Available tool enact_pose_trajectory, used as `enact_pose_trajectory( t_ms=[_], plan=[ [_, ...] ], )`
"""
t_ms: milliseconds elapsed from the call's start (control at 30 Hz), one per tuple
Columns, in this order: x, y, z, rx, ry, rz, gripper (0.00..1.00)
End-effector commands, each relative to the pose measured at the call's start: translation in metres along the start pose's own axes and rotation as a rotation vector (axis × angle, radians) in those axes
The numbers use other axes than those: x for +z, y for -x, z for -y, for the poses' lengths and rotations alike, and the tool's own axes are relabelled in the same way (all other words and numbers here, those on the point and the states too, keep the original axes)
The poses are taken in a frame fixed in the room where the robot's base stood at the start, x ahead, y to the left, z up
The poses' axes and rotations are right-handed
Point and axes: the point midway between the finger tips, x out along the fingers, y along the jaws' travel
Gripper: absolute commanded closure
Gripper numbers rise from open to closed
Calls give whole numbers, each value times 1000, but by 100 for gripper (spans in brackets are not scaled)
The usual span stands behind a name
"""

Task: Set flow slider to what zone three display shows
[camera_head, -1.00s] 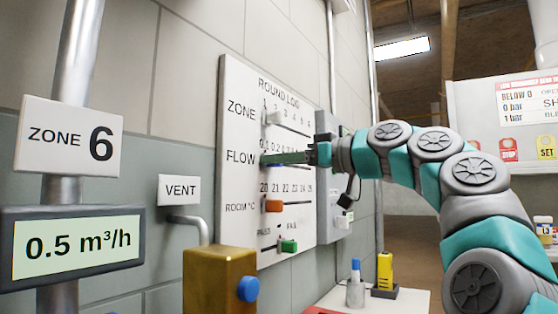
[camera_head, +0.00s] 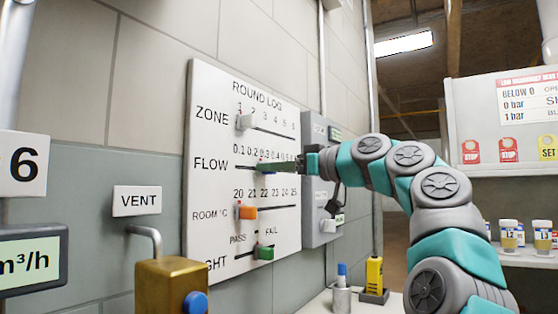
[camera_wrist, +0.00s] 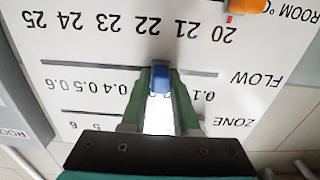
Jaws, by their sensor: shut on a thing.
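The round log board (camera_head: 215,120) hangs on the wall with several slider rows. My gripper (camera_head: 268,168) is at the FLOW row, its green fingers reaching in from the right. In the wrist view, which shows the board upside down, my gripper (camera_wrist: 160,95) is shut on the blue flow slider (camera_wrist: 160,78). The slider sits between the 0.1 and 0.4 marks; the fingers hide the numbers there, so its exact value is unclear.
The white zone slider (camera_head: 246,122), orange room slider (camera_head: 246,212) and green pass/fail slider (camera_head: 264,253) are on the same board. A grey box (camera_head: 318,215) is right of it. A brass block (camera_head: 170,285) with a blue knob stands in front.

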Motion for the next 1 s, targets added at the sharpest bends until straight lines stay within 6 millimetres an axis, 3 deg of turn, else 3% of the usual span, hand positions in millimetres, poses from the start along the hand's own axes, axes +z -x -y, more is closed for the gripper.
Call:
enact_pose_trajectory(
  t_ms=[400, 433, 633, 1000],
  plan=[
    [-2, 2, -9, 2, 3, -3, 100],
    [-1, 2, -9, 2, 3, -3, 69],
    [-1, 2, -10, 2, 2, -2, 46],
    [0, 6, -10, 3, 1, -1, 45]
  ],
)
